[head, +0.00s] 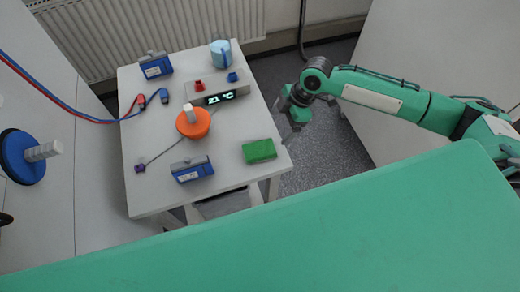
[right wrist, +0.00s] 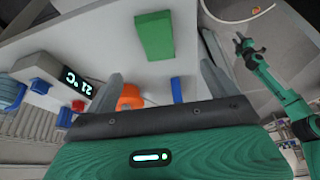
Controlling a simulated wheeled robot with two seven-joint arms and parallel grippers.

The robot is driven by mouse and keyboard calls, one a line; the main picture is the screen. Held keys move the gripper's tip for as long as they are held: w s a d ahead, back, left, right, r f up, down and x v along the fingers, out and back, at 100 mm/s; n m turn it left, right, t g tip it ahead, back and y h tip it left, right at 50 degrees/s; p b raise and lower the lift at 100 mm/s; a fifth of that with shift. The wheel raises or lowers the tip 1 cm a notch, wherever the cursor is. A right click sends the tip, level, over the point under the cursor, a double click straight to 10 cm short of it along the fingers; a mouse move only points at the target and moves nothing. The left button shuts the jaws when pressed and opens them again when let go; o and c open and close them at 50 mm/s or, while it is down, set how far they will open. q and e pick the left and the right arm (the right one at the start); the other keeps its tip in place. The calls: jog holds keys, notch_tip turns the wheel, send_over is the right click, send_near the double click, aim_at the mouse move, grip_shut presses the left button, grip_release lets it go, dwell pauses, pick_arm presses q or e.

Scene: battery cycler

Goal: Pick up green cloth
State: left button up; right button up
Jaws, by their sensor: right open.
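The green cloth (head: 259,151) is a folded, block-like green piece lying flat near the front right corner of the white table (head: 232,163). In the right wrist view the cloth (right wrist: 155,36) lies ahead of the fingers, with nothing touching it. My right gripper (head: 294,123) is above and beside the table's right edge, apart from the cloth. Its two fingers (right wrist: 161,75) are spread and empty. My left gripper does not show in the head view. A green arm, seemingly my left, shows small in the right wrist view, its jaws too small to read.
An orange round piece (head: 194,124) with a white peg, blue batteries (head: 192,169) (head: 156,66), a 21 °C display (head: 220,98) and a light blue container (head: 221,54) stand on the table. Red and blue cables (head: 85,118) hang at left. Floor is clear right of the table.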

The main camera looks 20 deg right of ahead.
jog(key=p, duration=0.2)
send_over(265, 148)
jog(key=d, duration=0.2)
jog(key=f, duration=0.7)
jog(key=shift+s+a+f, duration=0.15)
jog(key=shift+s+f, duration=0.15)
jog(key=shift+f, duration=0.1)
jog(key=shift+w+a+f+p, duration=0.1)
jog(key=shift+f+p, duration=0.4)
jog(key=shift+p, duration=0.05)
jog(key=x, duration=0.1)
jog(key=p+x, duration=0.1)
jog(key=x, duration=0.1)
jog(key=shift+w+d+f, duration=0.1)
jog(key=shift+w+d, duration=0.05)
jog(key=shift+d, duration=0.1)
jog(key=shift+a+f+p, duration=0.2)
jog(key=shift+f+p, duration=0.1)
jog(key=shift+f, duration=0.3)
jog(key=shift+c, duration=0.4)
jog(key=c, duration=1)
